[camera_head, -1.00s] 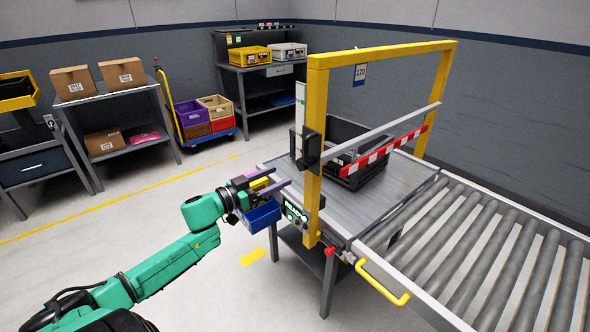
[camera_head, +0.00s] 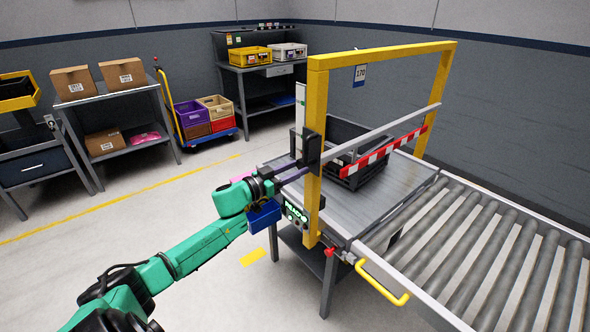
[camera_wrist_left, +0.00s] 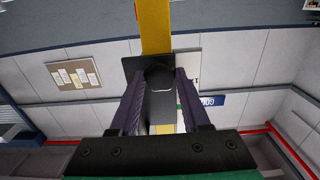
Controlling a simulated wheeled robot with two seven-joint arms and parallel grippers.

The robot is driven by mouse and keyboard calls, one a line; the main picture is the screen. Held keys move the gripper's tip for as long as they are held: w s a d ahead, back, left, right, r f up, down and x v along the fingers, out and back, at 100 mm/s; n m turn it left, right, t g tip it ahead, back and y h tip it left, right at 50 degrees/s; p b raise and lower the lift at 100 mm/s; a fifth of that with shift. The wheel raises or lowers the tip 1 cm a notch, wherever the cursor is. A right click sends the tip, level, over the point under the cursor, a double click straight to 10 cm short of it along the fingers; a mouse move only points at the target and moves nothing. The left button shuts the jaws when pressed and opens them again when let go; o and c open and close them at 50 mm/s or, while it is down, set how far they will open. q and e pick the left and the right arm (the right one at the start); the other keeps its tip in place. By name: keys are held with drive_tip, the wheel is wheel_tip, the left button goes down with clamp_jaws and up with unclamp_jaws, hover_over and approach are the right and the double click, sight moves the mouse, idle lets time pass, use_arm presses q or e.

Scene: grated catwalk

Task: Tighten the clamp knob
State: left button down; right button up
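The black clamp (camera_head: 311,150) is on the near yellow post (camera_head: 314,205) of the gantry, where a grey bar (camera_head: 375,137) meets it. My left gripper (camera_head: 299,171) is at the clamp, reaching in from the left. In the left wrist view, the dark clamp knob (camera_wrist_left: 161,103) lies between the two purple fingers of my left gripper (camera_wrist_left: 160,78). The fingers look spread, with narrow gaps beside the knob; contact is not clear. A dark plate stands behind the knob against the yellow post. My right gripper is not in view.
A black crate (camera_head: 352,178) stands on the metal table behind the post. A red-white striped bar (camera_head: 383,152) spans the gantry. A roller conveyor (camera_head: 490,262) and yellow handle (camera_head: 382,284) lie to the right.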

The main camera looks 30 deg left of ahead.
use_arm(q)
drive_tip(key=shift+m, duration=1.4)
drive_tip(key=m+b, duration=0.1)
drive_tip(key=m, duration=0.2)
drive_tip(key=shift+a+m, duration=0.1)
drive_tip(key=shift+m, duration=0.3)
drive_tip(key=m+b, duration=0.2)
drive_tip(key=m, duration=0.3)
drive_tip(key=shift+b, duration=0.4)
drive_tip(key=m+b, duration=0.2)
drive_tip(key=m, duration=0.2)
drive_tip(key=m+b, duration=0.2)
drive_tip(key=shift+f+m, duration=0.1)
drive_tip(key=shift+m, duration=0.3)
drive_tip(key=m+b, duration=0.2)
drive_tip(key=m, duration=0.1)
drive_tip(key=shift+b, duration=0.3)
drive_tip(key=shift+r+m+b, duration=0.2)
drive_tip(key=shift+m+b, duration=0.6)
drive_tip(key=shift+m, duration=0.4)
